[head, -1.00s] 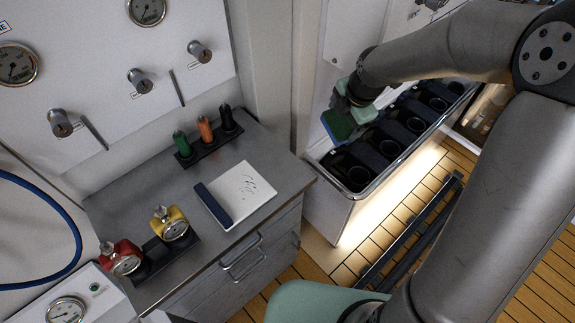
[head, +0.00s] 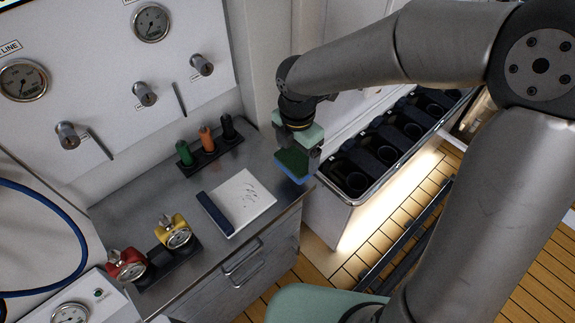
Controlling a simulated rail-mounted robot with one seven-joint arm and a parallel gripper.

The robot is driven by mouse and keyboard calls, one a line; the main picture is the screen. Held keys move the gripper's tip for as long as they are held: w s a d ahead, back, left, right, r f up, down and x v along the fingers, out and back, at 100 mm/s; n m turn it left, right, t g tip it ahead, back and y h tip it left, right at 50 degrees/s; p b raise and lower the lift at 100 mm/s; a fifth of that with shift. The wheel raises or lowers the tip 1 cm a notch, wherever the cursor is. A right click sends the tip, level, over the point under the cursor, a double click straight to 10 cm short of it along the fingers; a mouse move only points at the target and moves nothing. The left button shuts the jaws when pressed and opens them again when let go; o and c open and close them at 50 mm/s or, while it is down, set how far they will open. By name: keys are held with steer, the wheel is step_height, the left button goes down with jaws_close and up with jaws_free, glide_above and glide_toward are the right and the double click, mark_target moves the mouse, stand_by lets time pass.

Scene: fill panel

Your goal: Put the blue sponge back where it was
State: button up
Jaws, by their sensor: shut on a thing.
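The blue sponge (head: 294,165) has a dark green top face and a blue edge. My gripper (head: 297,150) points down and is shut on it. The sponge hangs tilted over the right end of the grey metal counter (head: 125,205), near its right edge. I cannot tell how far above the counter it is. The fingers partly hide its upper side.
Red (head: 127,265) and yellow (head: 173,233) gauges sit at the front left. A trough with dark compartments (head: 350,180) stands to the right.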

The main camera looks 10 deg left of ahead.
mark_target(287, 160)
steer(key=a+f, duration=0.1)
steer(key=s+a+f, duration=0.1)
steer(key=shift+f, duration=0.4)
steer(key=shift+w+f, duration=0.1)
steer(key=shift+f, duration=1.35)
steer(key=o, duration=0.7)
